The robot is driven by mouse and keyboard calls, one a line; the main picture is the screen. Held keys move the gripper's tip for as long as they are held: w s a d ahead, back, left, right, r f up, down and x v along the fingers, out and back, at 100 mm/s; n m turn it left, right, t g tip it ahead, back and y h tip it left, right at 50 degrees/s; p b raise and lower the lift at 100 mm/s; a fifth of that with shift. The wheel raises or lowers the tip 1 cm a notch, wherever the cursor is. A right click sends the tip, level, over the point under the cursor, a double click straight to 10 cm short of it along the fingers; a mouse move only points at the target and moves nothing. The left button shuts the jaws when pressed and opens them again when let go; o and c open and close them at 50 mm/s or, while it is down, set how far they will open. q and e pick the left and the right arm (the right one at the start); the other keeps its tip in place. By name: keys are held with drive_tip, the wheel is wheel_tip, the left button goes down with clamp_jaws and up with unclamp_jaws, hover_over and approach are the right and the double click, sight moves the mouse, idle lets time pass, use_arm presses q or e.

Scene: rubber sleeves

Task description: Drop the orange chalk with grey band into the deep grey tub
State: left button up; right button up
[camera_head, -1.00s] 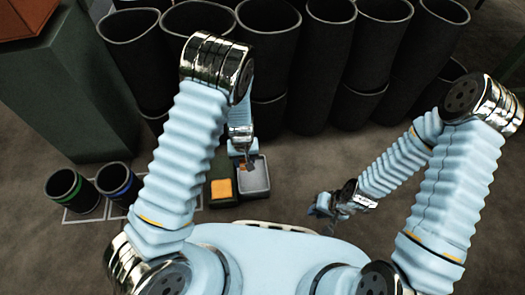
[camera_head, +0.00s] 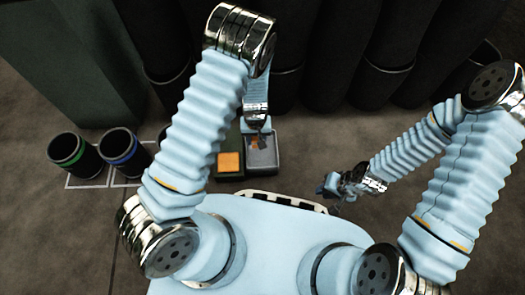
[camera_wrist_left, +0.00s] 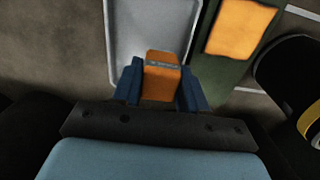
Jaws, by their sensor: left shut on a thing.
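The orange chalk with grey band (camera_wrist_left: 161,78) stands between the fingers of my left gripper (camera_wrist_left: 160,85), which is shut on it. In the head view my left gripper (camera_head: 258,138) is over the far part of the grey tub (camera_head: 263,167), and only a little of the chalk shows. In the left wrist view the chalk is in front of the pale tub floor (camera_wrist_left: 150,25); I cannot tell its height above it. My right gripper (camera_head: 334,188) is away to the right of the tub, small and dark; its fingers are unclear.
A green tray (camera_head: 229,175) with an orange block (camera_head: 228,161) adjoins the tub on the left. Black cups with a green band (camera_head: 72,158) and a blue band (camera_head: 122,155) stand further left. Tall dark tubes (camera_head: 310,60) line the back. Floor right of the tub is clear.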

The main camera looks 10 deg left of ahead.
use_arm(q)
drive_tip(key=o, duration=1.1)
wheel_tip(320, 180, up, 14)
drive_tip(key=p, duration=0.4)
drive_tip(key=shift+f, duration=0.1)
